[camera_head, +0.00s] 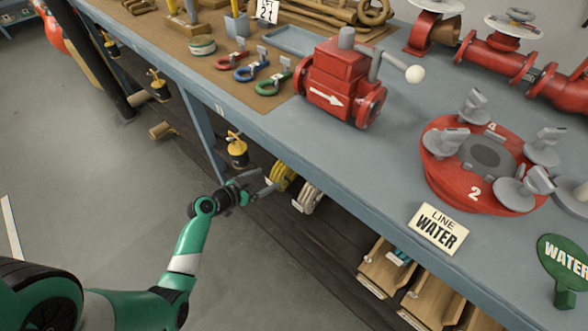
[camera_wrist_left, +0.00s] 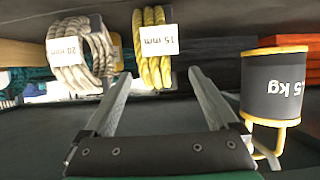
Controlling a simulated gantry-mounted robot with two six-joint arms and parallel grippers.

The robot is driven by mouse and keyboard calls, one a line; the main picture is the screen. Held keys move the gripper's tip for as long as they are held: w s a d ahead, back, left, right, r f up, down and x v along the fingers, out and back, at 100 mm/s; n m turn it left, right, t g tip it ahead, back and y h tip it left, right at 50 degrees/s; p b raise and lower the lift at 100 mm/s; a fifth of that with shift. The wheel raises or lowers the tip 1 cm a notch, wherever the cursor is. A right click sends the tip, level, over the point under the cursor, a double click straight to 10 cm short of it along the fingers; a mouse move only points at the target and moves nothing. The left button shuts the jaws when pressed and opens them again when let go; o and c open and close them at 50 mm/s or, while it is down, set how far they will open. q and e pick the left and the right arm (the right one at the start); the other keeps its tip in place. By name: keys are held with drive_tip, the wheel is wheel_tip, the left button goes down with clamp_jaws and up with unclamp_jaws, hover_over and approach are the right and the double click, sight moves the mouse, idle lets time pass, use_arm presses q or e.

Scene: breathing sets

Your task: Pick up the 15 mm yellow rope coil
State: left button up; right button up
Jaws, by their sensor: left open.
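The yellow rope coil (camera_wrist_left: 153,62) has a white tag reading 15 mm and sits in the upper middle of the left wrist view. It also shows in the head view (camera_head: 281,179), on the shelf under the bench, partly hidden by the bench and my gripper. My left gripper (camera_head: 266,184) is open and empty, close in front of the coil. In the left wrist view its fingers (camera_wrist_left: 158,84) are spread, with the coil beyond and between them; contact is not visible. My right gripper is not in view.
A pale coil tagged 20 mm (camera_wrist_left: 80,52) hangs beside the yellow one. A dark weight with a yellow handle (camera_wrist_left: 273,85) stands on the other side. The blue bench top (camera_head: 330,170) overhangs the shelf.

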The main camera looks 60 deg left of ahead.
sight(271, 174)
use_arm(q)
drive_tip(key=x, duration=0.1)
drive_tip(key=b+x, duration=0.1)
drive_tip(key=x, duration=0.2)
drive_tip(key=shift+w+a+r, duration=0.15)
drive_tip(key=shift+w+a, duration=0.05)
drive_tip(key=shift+w, duration=0.3)
drive_tip(key=b+x, duration=0.2)
drive_tip(key=x, duration=0.1)
drive_tip(key=b+x, duration=0.1)
drive_tip(key=x, duration=0.1)
drive_tip(key=shift+w+a+r, duration=0.15)
drive_tip(key=shift+w+r, duration=0.05)
drive_tip(key=shift+w, duration=0.05)
drive_tip(key=shift+c, duration=0.3)
drive_tip(key=shift+r, duration=0.1)
clamp_jaws()
